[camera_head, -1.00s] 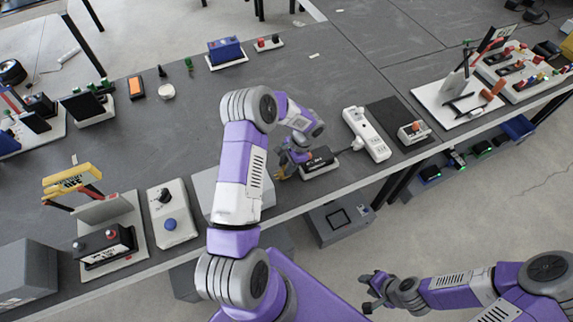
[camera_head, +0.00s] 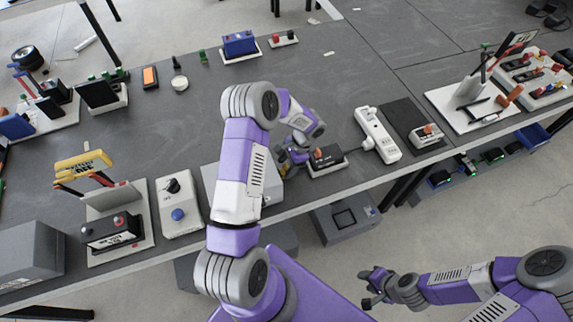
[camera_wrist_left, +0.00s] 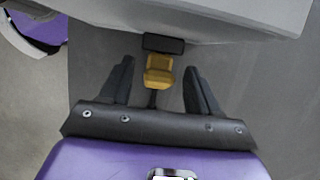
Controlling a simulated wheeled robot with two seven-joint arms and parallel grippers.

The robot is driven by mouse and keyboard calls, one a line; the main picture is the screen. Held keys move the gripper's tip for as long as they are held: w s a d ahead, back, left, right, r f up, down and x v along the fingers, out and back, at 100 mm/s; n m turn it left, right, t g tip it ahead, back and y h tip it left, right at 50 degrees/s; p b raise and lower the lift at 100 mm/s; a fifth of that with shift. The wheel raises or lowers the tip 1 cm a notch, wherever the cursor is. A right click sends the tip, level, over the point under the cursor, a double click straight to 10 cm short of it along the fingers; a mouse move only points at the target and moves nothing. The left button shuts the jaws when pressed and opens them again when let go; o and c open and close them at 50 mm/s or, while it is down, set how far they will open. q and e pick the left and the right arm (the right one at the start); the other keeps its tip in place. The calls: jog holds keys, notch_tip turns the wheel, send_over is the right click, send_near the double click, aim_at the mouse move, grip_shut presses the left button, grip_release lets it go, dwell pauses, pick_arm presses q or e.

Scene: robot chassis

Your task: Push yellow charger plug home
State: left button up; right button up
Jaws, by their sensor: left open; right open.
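The yellow charger plug (camera_wrist_left: 158,70) sits between my left fingers in the left wrist view, by a dark socket (camera_wrist_left: 163,44) on a pale grey housing (camera_wrist_left: 230,18). I cannot tell how deeply it is seated. A dark cable trails from it toward my palm. My left gripper (camera_wrist_left: 159,75) is open around the plug, with visible gaps on both sides. In the head view my left gripper (camera_head: 293,155) is beside a grey box (camera_head: 270,184), largely hidden by my arm. My right gripper (camera_head: 371,287) is open and empty, out in front of the bench.
A black device (camera_head: 326,160) on a white base stands just right of my left gripper. A white power strip (camera_head: 378,136) lies beyond it. A white control box with a blue button (camera_head: 180,207) stands left of my arm.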

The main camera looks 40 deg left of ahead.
pick_arm(q)
jog(key=v, duration=0.7)
jog(key=shift+r, duration=0.25)
jog(key=shift+r, duration=0.1)
